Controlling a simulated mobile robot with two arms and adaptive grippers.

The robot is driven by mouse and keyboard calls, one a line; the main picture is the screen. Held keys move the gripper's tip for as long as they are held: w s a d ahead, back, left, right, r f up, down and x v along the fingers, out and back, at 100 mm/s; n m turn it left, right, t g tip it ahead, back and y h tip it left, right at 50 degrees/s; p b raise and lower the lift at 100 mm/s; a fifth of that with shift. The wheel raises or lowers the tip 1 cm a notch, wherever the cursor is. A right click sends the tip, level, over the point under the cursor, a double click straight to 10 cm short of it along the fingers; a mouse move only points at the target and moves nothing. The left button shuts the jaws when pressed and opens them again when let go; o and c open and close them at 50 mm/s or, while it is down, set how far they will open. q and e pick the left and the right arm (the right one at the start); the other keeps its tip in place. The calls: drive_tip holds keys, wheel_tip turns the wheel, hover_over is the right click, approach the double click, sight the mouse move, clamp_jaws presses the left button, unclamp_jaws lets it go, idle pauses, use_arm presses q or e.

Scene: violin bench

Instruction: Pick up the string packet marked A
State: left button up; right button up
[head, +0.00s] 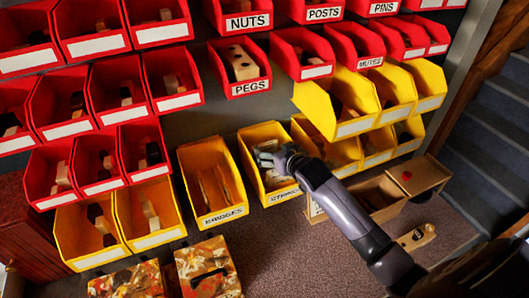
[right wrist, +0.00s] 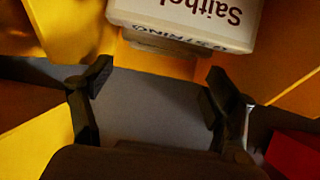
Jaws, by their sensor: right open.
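My right gripper (head: 272,157) is at the mouth of the yellow bin labelled STRINGS (head: 250,172), partly covering it. In the right wrist view its two fingers (right wrist: 160,88) are spread apart with nothing between them. A pale packet (right wrist: 185,18) with dark upside-down print lies ahead of the fingertips, apart from them. Its lower edge carries small lettering that seems to include "STRING". I cannot make out an A on it. Another packet edge (right wrist: 165,43) shows below it. Pale contents in the bin are mostly hidden by the gripper. My left gripper is not in view.
A yellow BRIDGES bin (head: 211,180) stands left of the STRINGS bin, with more yellow bins (head: 345,110) to the right. Red bins, including PEGS (head: 247,90), fill the rows above. A wooden box (head: 420,174) and a wooden piece (head: 416,237) lie at lower right.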

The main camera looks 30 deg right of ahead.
sight(266, 145)
drive_tip(key=shift+w+f, duration=0.15)
drive_tip(key=shift+w, duration=0.25)
drive_tip(key=shift+w+f+p, duration=0.25)
drive_tip(key=shift+w+p, duration=0.1)
drive_tip(key=shift+w, duration=0.25)
drive_tip(key=x, duration=0.3)
drive_tip(key=shift+p, duration=0.35)
drive_tip(key=shift+w+f, duration=0.3)
drive_tip(key=shift+w, duration=0.05)
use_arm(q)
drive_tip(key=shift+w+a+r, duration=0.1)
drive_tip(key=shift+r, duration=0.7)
use_arm(e)
drive_tip(key=shift+c, duration=0.2)
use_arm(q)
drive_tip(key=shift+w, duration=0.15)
use_arm(e)
drive_tip(key=c, duration=0.6)
